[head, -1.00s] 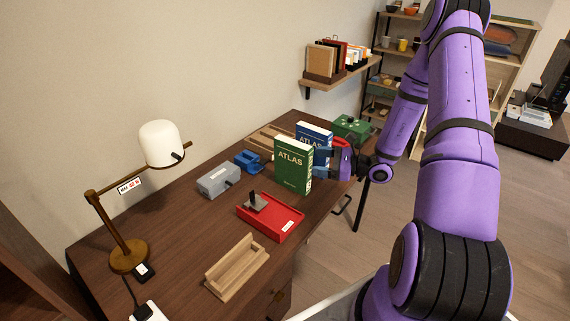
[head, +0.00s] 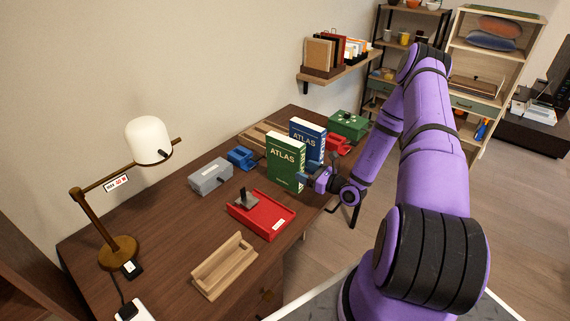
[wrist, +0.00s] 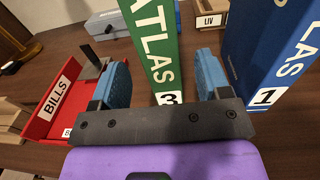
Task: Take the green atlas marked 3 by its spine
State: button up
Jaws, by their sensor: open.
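The green atlas (head: 286,163) stands upright on the desk in the head view. In the wrist view the green atlas (wrist: 154,45) shows its spine with a "3" label near the bottom. My gripper (wrist: 160,85) is open, with one blue finger on each side of the spine's lower part; I cannot tell whether either finger touches it. In the head view my gripper (head: 306,175) is at the right side of the green atlas, low near the desk. The blue atlas (head: 307,142), marked 1 in the wrist view (wrist: 272,50), stands behind it.
A red tray (head: 262,214) labelled "BILLS" lies in front of the green atlas, with a wooden holder (head: 224,266) nearer. A grey box (head: 210,176), a blue object (head: 241,158), a red object (head: 339,144) and a green box (head: 348,125) stand around. A lamp (head: 149,139) is at left.

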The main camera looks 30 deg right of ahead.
aim_at(294, 164)
jog(key=shift+x, duration=2.9)
jog(key=shift+r, duration=0.25)
grip_shut()
